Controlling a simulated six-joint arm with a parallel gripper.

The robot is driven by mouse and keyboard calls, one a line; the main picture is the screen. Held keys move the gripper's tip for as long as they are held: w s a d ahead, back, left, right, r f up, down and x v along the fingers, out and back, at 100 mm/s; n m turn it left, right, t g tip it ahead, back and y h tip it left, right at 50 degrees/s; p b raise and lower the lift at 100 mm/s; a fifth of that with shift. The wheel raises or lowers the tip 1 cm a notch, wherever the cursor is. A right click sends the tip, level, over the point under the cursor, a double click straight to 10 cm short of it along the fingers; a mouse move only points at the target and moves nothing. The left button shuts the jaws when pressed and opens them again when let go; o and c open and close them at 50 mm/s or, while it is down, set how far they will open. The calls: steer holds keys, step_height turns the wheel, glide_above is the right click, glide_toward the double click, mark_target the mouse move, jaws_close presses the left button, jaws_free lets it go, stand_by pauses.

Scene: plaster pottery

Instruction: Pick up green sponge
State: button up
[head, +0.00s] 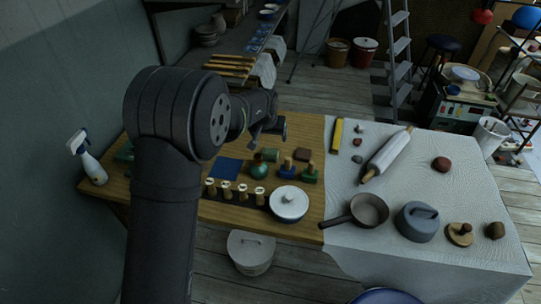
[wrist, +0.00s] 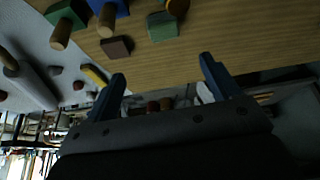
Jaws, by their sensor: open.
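The green sponge (head: 271,155) is a small dull green block on the wooden table top, beside the brown block. In the wrist view the green sponge (wrist: 163,27) lies beyond the fingertips, near the top middle. My gripper (head: 270,136) is open and empty, near the table's back edge and behind the sponge in the head view. In the wrist view both fingers of my gripper (wrist: 163,72) are spread wide, with nothing between them. The gripper is apart from the sponge.
A brown block (head: 303,154), a blue-based stamp (head: 287,169) and a green-based stamp (head: 309,175) stand close to the sponge. A green round object (head: 259,171) is in front. A rolling pin (head: 386,155) lies on the white cloth.

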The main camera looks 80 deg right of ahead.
glide_toward(271, 151)
steer(key=x, duration=0.5)
steer(key=shift+s+a+f, duration=0.1)
steer(key=shift+s+a, duration=0.05)
steer(key=shift+s, duration=0.05)
steer(key=shift+w+x, duration=0.1)
steer(key=shift+x, duration=1.25)
steer(key=shift+w+x, duration=0.15)
steer(key=shift+x, duration=1.2)
steer(key=shift+c, duration=0.2)
steer(key=c, duration=1)
